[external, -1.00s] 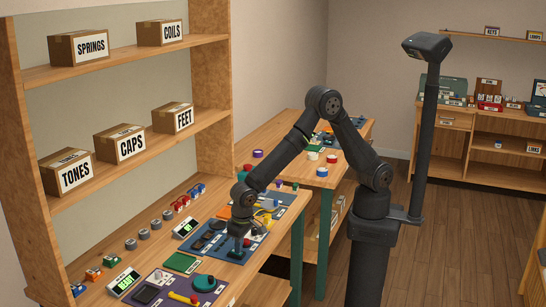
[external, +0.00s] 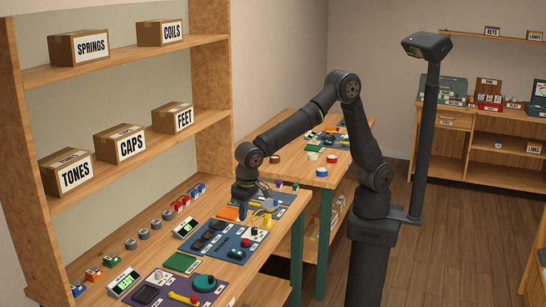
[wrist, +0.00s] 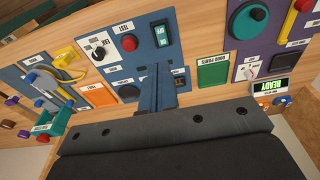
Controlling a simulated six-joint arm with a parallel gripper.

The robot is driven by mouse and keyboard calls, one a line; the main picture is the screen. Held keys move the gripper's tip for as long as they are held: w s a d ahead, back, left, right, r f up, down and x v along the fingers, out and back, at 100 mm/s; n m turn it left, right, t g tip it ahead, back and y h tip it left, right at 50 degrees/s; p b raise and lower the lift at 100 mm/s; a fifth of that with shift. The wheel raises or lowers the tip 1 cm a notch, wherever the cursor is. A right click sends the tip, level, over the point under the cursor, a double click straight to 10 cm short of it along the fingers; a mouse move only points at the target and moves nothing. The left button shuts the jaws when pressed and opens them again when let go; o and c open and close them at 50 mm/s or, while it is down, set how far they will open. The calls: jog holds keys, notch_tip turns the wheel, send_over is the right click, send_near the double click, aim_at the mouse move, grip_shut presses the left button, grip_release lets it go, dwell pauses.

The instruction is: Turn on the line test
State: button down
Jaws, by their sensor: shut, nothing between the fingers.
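I cannot read clearly which control is marked line test. In the external view the blue panel (external: 210,252) lies on the bench with a red knob (external: 247,231).
An orange square (wrist: 97,95) and a green good-parts square (wrist: 210,77) lie beside the panel. A display (wrist: 272,87) reads READY. Shelves with boxes (external: 119,144) rise behind the bench.

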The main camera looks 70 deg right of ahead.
aim_at(234, 250)
jog(key=shift+w+r+t, duration=0.2)
jog(key=shift+w+t, duration=0.1)
jog(key=shift+w, duration=0.25)
jog(key=w+f, duration=0.1)
jog(key=f, duration=0.8)
jog(key=w+f, duration=0.1)
jog(key=f, duration=0.3)
jog(key=shift+w+f, duration=0.35)
jog(key=shift+f, duration=0.05)
